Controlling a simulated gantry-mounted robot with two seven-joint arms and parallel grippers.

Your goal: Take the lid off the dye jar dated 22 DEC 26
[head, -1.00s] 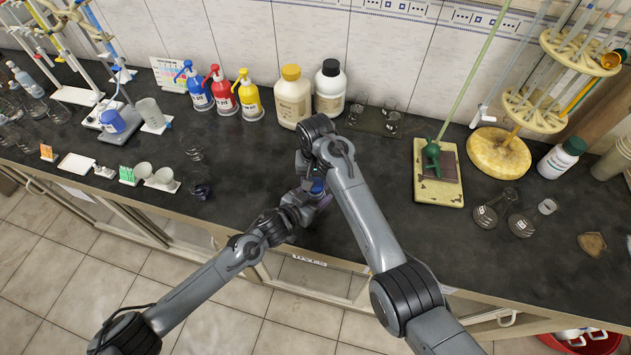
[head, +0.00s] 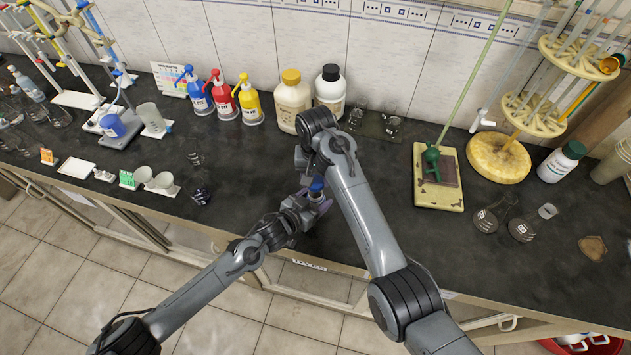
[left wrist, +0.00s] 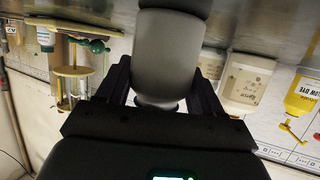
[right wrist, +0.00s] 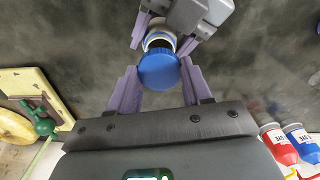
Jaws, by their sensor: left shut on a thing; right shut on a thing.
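The blue lid (right wrist: 159,70) is between the purple fingers of my right gripper (right wrist: 157,83), which is shut on it. Just beyond it, the jar (right wrist: 160,41) shows a pale rim and a dark opening; the lid looks tilted and at least partly clear of that rim. My left gripper is shut on the jar, and its grey end shows at the top of the right wrist view. In the head view the blue lid (head: 317,184) shows between both hands. The jar's date is unreadable.
Blue, red and yellow wash bottles (head: 222,97) and two large bottles (head: 292,102) stand along the back wall. A stand with a green clamp (head: 437,177) is to the right, with flasks (head: 487,219) in front of it. The bench around my grippers is clear.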

